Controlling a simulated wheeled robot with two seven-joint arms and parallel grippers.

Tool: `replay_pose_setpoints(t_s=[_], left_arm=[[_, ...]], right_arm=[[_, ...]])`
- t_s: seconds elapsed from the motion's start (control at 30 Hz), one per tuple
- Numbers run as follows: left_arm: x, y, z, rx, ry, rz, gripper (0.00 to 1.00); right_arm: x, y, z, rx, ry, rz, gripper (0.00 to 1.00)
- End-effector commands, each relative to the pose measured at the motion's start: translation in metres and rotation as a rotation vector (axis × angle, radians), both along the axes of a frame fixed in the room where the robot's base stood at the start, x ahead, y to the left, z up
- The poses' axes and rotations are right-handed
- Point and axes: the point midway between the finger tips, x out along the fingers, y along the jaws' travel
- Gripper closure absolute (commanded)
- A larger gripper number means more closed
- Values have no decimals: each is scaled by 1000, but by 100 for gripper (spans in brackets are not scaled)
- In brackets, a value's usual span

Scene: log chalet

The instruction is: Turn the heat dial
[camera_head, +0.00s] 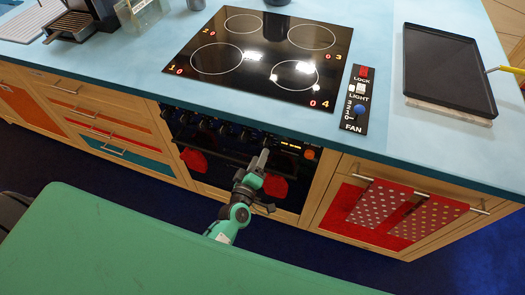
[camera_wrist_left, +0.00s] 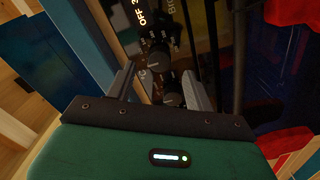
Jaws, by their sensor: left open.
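A row of dark dials (camera_head: 224,129) runs along the oven's front panel under the countertop edge. In the head view my left gripper (camera_head: 262,161) is at the right part of this row, its fingers pointing at the panel. In the left wrist view my left gripper (camera_wrist_left: 160,82) is open. A black dial with a grey face (camera_wrist_left: 174,92) shows between its fingers, nearer the right finger; contact cannot be told. Another dial (camera_wrist_left: 154,43) with white markings around it lies beyond. I cannot tell which is the heat dial. My right gripper is not in view.
A black cooktop (camera_head: 262,55) and a switch panel (camera_head: 355,100) are on the blue countertop (camera_head: 375,60). Red cloth-like pieces (camera_head: 276,186) hang at the oven front. Dotted towels (camera_head: 405,208) hang on the drawer at right. A black tray (camera_head: 448,70) stands on the counter.

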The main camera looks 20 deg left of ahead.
Motion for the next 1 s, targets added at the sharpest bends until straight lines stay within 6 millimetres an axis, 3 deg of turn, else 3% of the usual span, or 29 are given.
replay_pose_setpoints(t_s=[0.2, 0.43, 0.63, 1.0], left_arm=[[-43, 2, -2, -1, 1, 0, 46], [-75, 3, -1, 1, 0, 0, 46], [-86, 3, 0, 0, -1, 0, 46], [-86, 3, 1, -1, -1, 0, 46]], right_arm=[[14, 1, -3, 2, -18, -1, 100], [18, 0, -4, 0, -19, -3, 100], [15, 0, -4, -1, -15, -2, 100], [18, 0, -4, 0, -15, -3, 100]])
